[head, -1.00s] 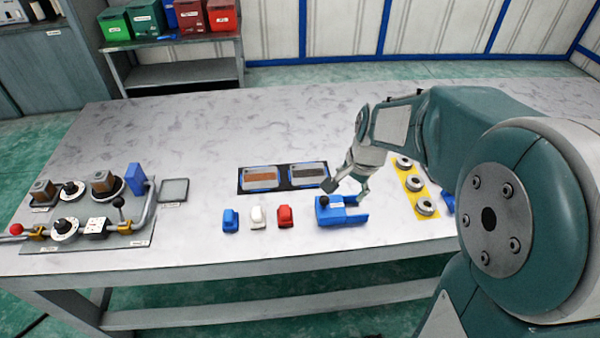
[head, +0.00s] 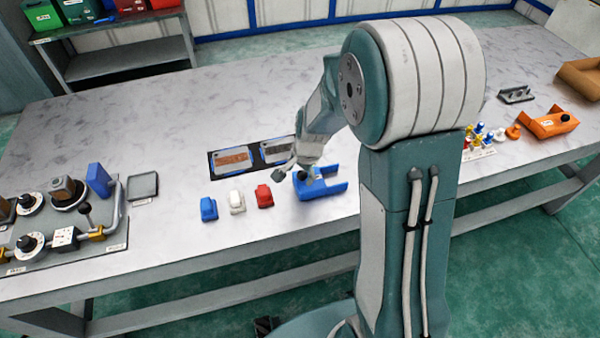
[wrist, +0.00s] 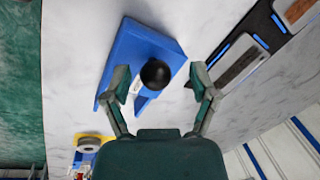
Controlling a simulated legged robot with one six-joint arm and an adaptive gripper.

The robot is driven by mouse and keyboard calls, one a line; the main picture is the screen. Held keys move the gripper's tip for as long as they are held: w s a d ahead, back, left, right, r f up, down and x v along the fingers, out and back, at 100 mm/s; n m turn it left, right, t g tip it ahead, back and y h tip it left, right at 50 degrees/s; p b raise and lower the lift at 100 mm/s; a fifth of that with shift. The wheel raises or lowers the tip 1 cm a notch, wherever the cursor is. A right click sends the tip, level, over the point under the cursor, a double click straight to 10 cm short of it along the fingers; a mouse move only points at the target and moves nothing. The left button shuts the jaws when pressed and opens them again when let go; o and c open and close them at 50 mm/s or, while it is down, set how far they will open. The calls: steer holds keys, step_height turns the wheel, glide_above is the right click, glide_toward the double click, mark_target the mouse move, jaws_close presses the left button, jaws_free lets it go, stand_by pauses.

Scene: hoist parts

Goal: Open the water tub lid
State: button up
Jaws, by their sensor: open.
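The blue tub (head: 333,188) stands near the front edge of the table, partly behind my gripper and arm. In the wrist view its blue body (wrist: 126,50) fills the upper middle, with a round black knob (wrist: 155,74) on it and a white label partly hidden below the knob. I cannot tell how far the knob is below the fingertips.
Blue (head: 208,209), white (head: 237,202) and red (head: 264,196) small blocks stand left of the tub. A black mat with two brushes or plates (head: 233,159) lies behind. A pipe-and-valve panel (head: 100,246) is at left. An orange tub (head: 549,124) is at right.

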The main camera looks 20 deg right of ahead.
steer(key=shift+f, duration=0.3)
steer(key=shift+d, duration=0.5)
steer(key=c, duration=0.9)
steer(key=shift+a, duration=0.2)
jaws_close()
steer(key=shift+d+f, duration=0.1)
steer(key=shift+d, duration=3.45)
